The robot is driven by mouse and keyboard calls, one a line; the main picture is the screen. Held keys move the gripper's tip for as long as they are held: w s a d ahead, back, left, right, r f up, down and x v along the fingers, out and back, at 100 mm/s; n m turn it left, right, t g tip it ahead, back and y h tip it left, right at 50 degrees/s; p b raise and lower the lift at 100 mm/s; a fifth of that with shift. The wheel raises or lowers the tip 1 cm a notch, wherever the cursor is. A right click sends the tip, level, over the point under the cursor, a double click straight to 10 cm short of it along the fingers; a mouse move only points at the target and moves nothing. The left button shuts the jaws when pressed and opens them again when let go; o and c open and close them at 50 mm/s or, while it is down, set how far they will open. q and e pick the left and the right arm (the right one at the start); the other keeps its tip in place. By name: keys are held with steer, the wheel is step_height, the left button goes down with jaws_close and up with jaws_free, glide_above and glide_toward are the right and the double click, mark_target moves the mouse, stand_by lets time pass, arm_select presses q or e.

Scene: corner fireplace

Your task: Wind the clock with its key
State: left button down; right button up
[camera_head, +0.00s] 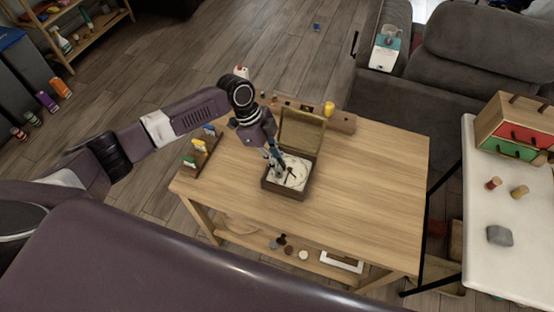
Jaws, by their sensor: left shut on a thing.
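The clock (297,181) is a white dial with dark hands, set in an open wooden box (284,197) on the wooden table. The box lid (303,131) stands raised at the back. My left gripper (278,171) reaches down over the left part of the dial, with its fingers close to the clock face. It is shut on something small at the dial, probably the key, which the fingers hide. My right gripper is not in view.
A wooden rack with coloured pieces (201,149) stands at the table's left edge. A long wooden block (342,122) with a yellow piece (329,108) lies behind the box. The table's right half (375,185) is clear. A white table (505,220) with a small drawer chest (515,128) is at right.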

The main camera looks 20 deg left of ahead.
arm_select(q)
steer(key=shift+f+b, duration=0.45)
steer(key=shift+f, duration=0.25)
stand_by(0.6)
stand_by(0.6)
steer(key=shift+m+g+b, duration=0.3)
steer(key=shift+m+b, duration=0.35)
steer(key=shift+m, duration=0.25)
steer(key=shift+m+g+b, duration=0.3)
steer(key=shift+m+b, duration=0.2)
steer(key=shift+m, duration=0.2)
